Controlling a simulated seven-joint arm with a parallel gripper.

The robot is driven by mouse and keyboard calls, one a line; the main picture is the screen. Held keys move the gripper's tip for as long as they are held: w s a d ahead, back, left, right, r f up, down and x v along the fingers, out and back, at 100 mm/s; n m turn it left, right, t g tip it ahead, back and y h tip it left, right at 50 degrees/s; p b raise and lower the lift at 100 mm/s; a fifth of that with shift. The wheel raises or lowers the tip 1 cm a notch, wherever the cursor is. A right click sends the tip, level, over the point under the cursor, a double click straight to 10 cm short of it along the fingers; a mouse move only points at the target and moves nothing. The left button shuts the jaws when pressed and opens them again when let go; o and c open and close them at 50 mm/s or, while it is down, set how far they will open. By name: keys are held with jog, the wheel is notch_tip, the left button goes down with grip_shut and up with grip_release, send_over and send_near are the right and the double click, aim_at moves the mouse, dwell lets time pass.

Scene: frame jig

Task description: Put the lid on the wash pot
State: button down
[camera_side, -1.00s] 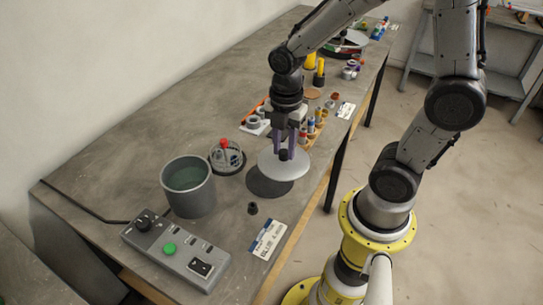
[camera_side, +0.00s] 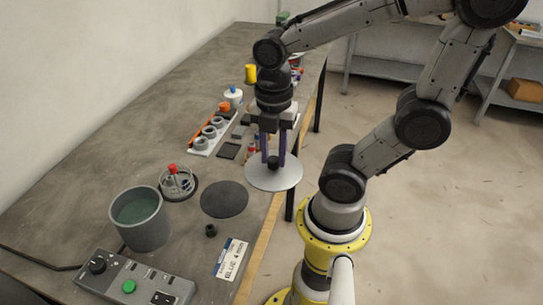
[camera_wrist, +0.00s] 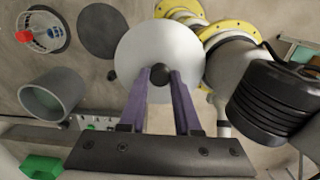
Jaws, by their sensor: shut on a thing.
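The wash pot (camera_side: 140,222) is an open grey cylinder with greenish liquid inside, upright at the left of the bench in the side view. In the wrist view the pot (camera_wrist: 52,95) is at the left. The lid (camera_side: 274,176) is a pale grey disc with a dark knob (camera_side: 273,162). My gripper (camera_side: 272,158) is shut on the knob, its purple fingers on either side, and holds the lid above the bench's right edge, apart from the pot. In the wrist view the lid (camera_wrist: 150,50) hangs beyond the fingertips.
A dark round mat (camera_side: 224,199) lies bare between lid and pot. A round rack with a red-topped item (camera_side: 177,183) stands behind the pot. A small black piece (camera_side: 211,230), a label card (camera_side: 231,259) and a control box (camera_side: 133,285) are in front. Grey rings on a tray (camera_side: 210,135) lie behind.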

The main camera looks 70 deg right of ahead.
jog(key=shift+w+r, duration=0.1)
jog(key=w+a+r+n, duration=0.2)
jog(key=w+r, duration=0.2)
jog(key=w, duration=0.5)
jog(key=w+a+r+n, duration=0.1)
jog(key=w+a+r, duration=0.15)
jog(key=w, duration=0.55)
jog(key=w+a+n, duration=0.2)
jog(key=w+a, duration=0.3)
jog(key=w, duration=0.3)
jog(key=w+a+f, duration=0.1)
jog(key=a+f, duration=0.1)
jog(key=f, duration=0.3)
jog(key=w+a+f+n, duration=0.1)
jog(key=a+f, duration=0.1)
jog(key=f, duration=0.3)
jog(key=shift+w+a, duration=0.25)
jog(key=shift+a, duration=0.15)
jog(key=shift+f, duration=0.3)
jog(key=shift+f, duration=0.55)
